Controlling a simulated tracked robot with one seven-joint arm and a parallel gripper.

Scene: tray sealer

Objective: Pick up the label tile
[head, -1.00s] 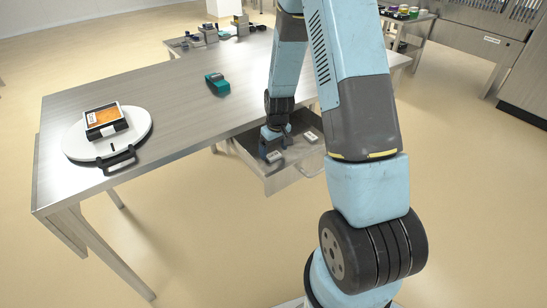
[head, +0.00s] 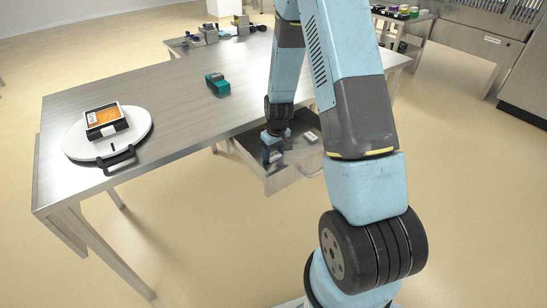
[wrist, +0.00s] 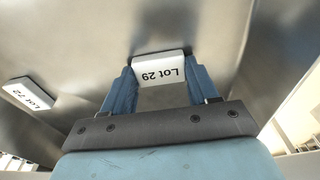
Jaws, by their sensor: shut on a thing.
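A white label tile reading "Lot 29" (wrist: 160,70) sits between the two blue fingers of my gripper (wrist: 160,86) in the wrist view. The fingers press on its two sides, so the gripper is shut on it. In the head view my gripper (head: 273,153) is low inside the open drawer (head: 292,179) under the table edge, and it mostly hides the held tile. A second white tile, "Lot 72" (wrist: 28,94), lies apart on the drawer floor; one loose tile (head: 311,137) also shows in the head view.
The table (head: 170,95) above the drawer holds a round white board (head: 80,150) with a black handle, an orange-filled tray (head: 106,119) and a teal device (head: 218,84). Drawer walls stand close around my gripper. The floor in front is clear.

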